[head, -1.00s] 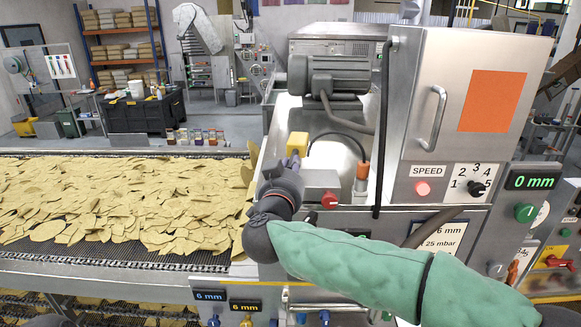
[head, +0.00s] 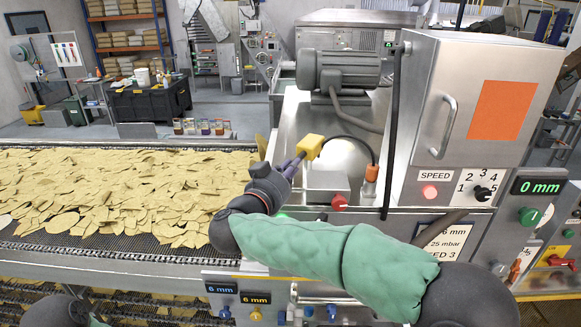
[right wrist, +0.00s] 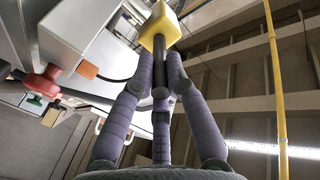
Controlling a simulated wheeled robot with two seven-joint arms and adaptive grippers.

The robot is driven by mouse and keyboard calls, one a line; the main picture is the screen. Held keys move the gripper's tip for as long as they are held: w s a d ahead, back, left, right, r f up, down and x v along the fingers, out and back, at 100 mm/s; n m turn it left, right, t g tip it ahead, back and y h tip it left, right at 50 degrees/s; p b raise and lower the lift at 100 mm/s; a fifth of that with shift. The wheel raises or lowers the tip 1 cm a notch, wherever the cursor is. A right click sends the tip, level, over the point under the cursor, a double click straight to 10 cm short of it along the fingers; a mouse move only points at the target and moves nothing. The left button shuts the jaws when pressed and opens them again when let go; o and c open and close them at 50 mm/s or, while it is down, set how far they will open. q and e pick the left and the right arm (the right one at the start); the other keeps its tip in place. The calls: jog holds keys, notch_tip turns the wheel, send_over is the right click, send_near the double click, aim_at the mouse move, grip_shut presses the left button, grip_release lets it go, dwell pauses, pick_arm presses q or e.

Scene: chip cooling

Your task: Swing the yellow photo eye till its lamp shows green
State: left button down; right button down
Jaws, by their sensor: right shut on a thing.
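The yellow photo eye (head: 310,146) is a small block above the right edge of the chip belt, tilted in the head view. My right gripper (head: 293,163) reaches it from the lower left. In the right wrist view the yellow block (right wrist: 162,25) stands beyond the fingertips, and the fingers (right wrist: 160,75) are shut around a dark stem under it. No lamp can be made out on the block in either view. A small green spot (head: 281,215) shows on the machine front just above my sleeve; I cannot tell what it is. My left gripper is out of view.
The belt (head: 110,195) full of chips lies at left. A grey box with a red knob (head: 339,202) sits right of my gripper, near an orange-tipped cable (head: 372,173). The steel cabinet (head: 425,120) stands at right. Several knobs line the front below.

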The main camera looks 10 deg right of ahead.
jog(key=c, duration=1.2)
grip_release()
jog(key=shift+c, duration=0.2)
jog(key=v, duration=1.2)
